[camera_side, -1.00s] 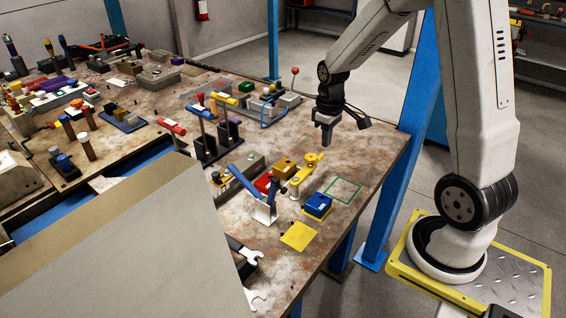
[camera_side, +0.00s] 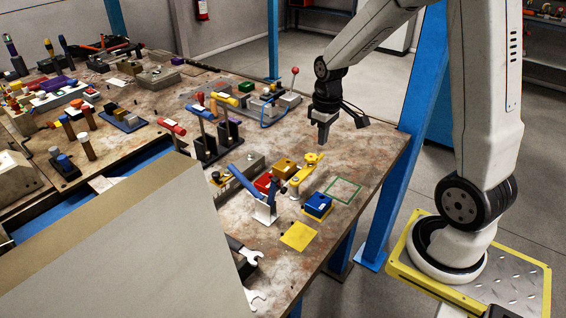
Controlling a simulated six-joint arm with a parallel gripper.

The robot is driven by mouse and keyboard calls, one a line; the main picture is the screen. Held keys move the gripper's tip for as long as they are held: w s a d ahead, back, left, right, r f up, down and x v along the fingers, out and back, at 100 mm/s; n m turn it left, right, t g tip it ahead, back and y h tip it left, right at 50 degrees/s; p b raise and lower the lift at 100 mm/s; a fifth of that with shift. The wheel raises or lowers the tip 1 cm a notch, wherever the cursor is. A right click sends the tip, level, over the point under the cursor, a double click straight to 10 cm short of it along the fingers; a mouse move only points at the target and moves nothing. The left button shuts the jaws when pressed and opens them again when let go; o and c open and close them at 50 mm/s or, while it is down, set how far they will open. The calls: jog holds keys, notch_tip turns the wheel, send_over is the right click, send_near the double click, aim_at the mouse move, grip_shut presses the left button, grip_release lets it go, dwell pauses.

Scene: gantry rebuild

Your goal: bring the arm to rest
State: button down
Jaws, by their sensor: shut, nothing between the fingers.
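My gripper (camera_side: 322,138) hangs pointing down above the right part of the worktable (camera_side: 372,152). It is shut and holds nothing. It is behind and above the yellow lever clamp (camera_side: 308,168) and apart from it, with clear space around the fingers. My arm reaches in from the upper right.
Below the gripper are a blue block (camera_side: 317,206), a yellow square (camera_side: 299,236), a green outlined square (camera_side: 344,190) and a blue-handled clamp (camera_side: 262,208). A red-knobbed lever (camera_side: 294,76) stands behind. A blue post (camera_side: 398,190) rises at the table's right edge.

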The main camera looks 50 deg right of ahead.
jog(key=s+a+f+t, duration=0.1)
jog(key=s+a, duration=0.1)
jog(key=a, duration=0.5)
jog(key=s+a+f+t, duration=0.1)
jog(key=s+a, duration=0.2)
jog(key=a, duration=0.4)
jog(key=shift+s+a, duration=0.15)
jog(key=shift+s, duration=0.2)
